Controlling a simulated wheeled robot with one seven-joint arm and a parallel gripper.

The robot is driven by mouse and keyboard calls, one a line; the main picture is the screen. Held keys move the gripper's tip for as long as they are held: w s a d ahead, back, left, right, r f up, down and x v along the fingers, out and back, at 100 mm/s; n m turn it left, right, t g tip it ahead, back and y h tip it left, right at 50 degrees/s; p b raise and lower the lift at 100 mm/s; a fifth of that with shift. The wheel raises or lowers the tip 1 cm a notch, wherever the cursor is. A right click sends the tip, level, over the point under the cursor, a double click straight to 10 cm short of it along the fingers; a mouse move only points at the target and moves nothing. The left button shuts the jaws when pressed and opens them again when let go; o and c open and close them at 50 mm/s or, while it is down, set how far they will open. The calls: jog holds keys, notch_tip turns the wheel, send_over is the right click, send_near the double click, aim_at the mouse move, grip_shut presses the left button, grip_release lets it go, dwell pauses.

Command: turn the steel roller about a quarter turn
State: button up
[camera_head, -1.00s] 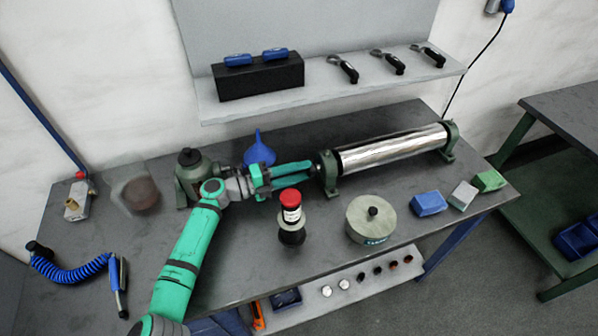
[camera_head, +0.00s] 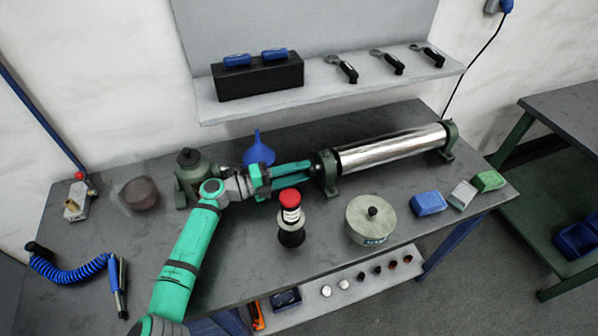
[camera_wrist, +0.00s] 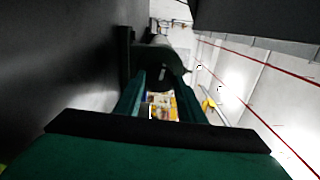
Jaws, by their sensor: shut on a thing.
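The steel roller (camera_head: 393,149) is a long shiny cylinder lying level between a left green stand (camera_head: 328,176) and a right green stand (camera_head: 450,139) at the back of the bench. My gripper (camera_head: 311,168) reaches in from the left, its green fingers at the left stand, in line with the roller. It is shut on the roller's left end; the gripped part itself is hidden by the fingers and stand. In the wrist view the fingers (camera_wrist: 161,82) point at a dark rounded shape, too dim to make out well.
A blue funnel (camera_head: 259,150) stands just behind my gripper. A red-capped bottle (camera_head: 291,212) and a round pale-green lidded thing (camera_head: 371,222) stand in front. A shelf (camera_head: 330,90) hangs above.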

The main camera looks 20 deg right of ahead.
jog(key=shift+s+d+f, duration=0.1)
jog(key=shift+s+d, duration=0.05)
jog(key=o, duration=1)
jog(key=shift+o, duration=0.2)
